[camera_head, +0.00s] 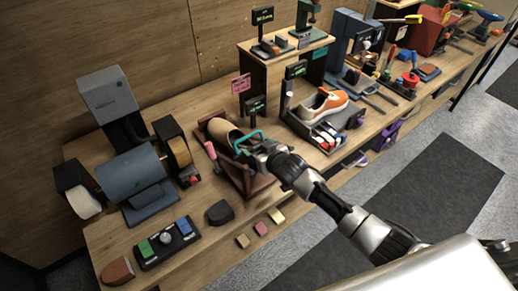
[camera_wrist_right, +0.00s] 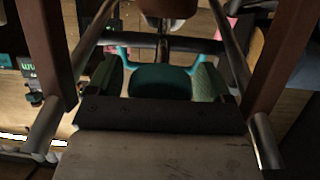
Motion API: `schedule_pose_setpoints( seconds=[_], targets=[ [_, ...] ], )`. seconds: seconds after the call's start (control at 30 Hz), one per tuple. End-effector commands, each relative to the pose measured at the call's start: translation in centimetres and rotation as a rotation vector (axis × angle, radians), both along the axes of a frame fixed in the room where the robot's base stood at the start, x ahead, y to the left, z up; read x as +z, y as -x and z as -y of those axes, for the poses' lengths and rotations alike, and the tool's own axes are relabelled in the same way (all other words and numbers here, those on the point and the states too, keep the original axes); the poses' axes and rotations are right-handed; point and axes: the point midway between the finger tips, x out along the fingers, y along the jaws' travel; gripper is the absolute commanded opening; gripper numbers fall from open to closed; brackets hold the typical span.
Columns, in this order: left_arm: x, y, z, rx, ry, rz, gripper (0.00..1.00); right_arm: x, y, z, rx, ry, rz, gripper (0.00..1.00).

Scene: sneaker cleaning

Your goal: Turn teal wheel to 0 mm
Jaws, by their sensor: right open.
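The teal wheel (camera_head: 249,137) shows as a teal rim at the front of a brown shoe-stretcher stand (camera_head: 234,177) that holds a tan shoe (camera_head: 222,132). My right gripper (camera_head: 262,147) is right at the wheel and hides part of it in the head view. In the right wrist view, the teal wheel (camera_wrist_right: 160,80) lies between the two green-padded fingers of my right gripper (camera_wrist_right: 160,84), which are open on either side of it. I cannot tell whether the pads touch it. A small display (camera_head: 256,105) with green text stands behind; its reading is too small. My left gripper is not in view.
A grey polishing machine (camera_head: 133,172) stands on the wooden bench to the left. A grey rack with an orange sneaker (camera_head: 323,103) stands to the right. A dark block (camera_head: 220,212) and several small sponges (camera_head: 276,215) lie along the front edge.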

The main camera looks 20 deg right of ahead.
Motion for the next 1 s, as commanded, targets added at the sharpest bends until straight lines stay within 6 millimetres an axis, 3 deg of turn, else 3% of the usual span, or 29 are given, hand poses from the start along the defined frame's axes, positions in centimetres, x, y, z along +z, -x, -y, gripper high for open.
schedule_pose_setpoints(
  seconds=[0.27, 0.6, 1.0],
  targets=[
    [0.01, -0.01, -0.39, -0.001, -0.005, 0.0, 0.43, -0.02, -0.14, -0.06, 0.0, 0.0, 0.001, 0.81],
    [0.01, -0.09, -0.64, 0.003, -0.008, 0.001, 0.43, -0.02, -0.12, -0.05, 0.0, 0.0, 0.0, 0.33],
    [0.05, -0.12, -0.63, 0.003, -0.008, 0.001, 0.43, -0.03, -0.12, -0.03, 0.046, 0.07, 0.025, 0.33]
  ],
)
